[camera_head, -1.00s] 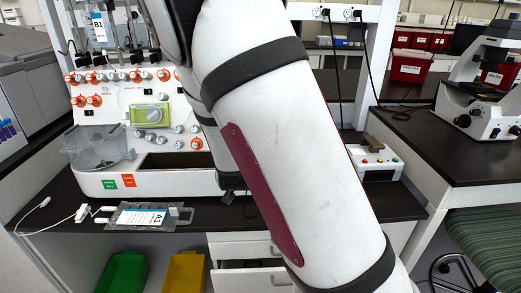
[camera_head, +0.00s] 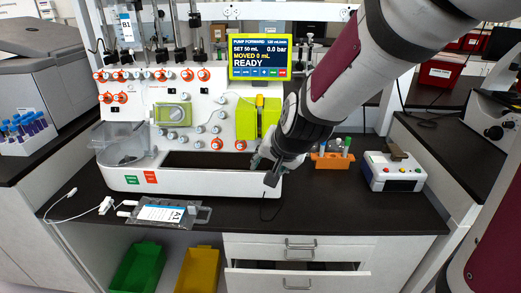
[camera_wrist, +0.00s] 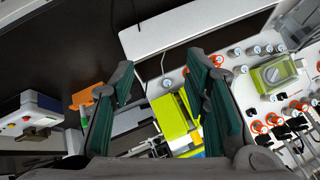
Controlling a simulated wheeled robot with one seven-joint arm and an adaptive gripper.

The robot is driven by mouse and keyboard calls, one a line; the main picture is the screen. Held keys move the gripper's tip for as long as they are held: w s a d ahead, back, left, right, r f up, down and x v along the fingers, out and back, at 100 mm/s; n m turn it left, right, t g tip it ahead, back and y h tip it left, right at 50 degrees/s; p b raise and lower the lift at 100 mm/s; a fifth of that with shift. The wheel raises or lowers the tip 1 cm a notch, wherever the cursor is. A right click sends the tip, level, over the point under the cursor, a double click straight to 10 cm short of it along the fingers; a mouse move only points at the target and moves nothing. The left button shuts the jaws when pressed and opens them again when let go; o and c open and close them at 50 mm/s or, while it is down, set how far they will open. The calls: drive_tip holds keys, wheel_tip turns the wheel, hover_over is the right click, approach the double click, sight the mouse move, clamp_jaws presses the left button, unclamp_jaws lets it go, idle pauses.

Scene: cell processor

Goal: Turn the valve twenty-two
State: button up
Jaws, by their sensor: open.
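The cell processor's white panel (camera_head: 135,88) carries several valves with white knobs, many set in orange rings. One orange-ringed valve (camera_head: 217,144) is low on the panel, left of the yellow-green pump block (camera_head: 247,122). Number labels are too small to read, so I cannot tell which valve is twenty-two. My gripper (camera_head: 267,168) is in front of the panel's lower right, below the pump block. In the wrist view my gripper (camera_wrist: 160,65) is open, with nothing seen held between its fingers.
A screen (camera_head: 260,59) reading READY stands above the pump block. An orange tube rack (camera_head: 332,160) and a white button box (camera_head: 394,172) are on the bench to the right. A labelled bag (camera_head: 165,215) lies at the front. A drawer (camera_head: 300,281) below is partly open.

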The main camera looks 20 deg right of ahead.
drive_tip(key=shift+s+r+n, duration=0.3)
drive_tip(key=shift+s+r, duration=0.4)
drive_tip(key=shift+s, duration=0.05)
drive_tip(key=s+r+n+g, duration=0.1)
drive_tip(key=s+r+n, duration=0.2)
drive_tip(key=s, duration=0.8)
drive_tip(key=s+a+r+n+g, duration=0.1)
drive_tip(key=s+r+n, duration=0.3)
drive_tip(key=s, duration=0.7)
drive_tip(key=shift+s+g, duration=0.25)
drive_tip(key=shift+g, duration=0.25)
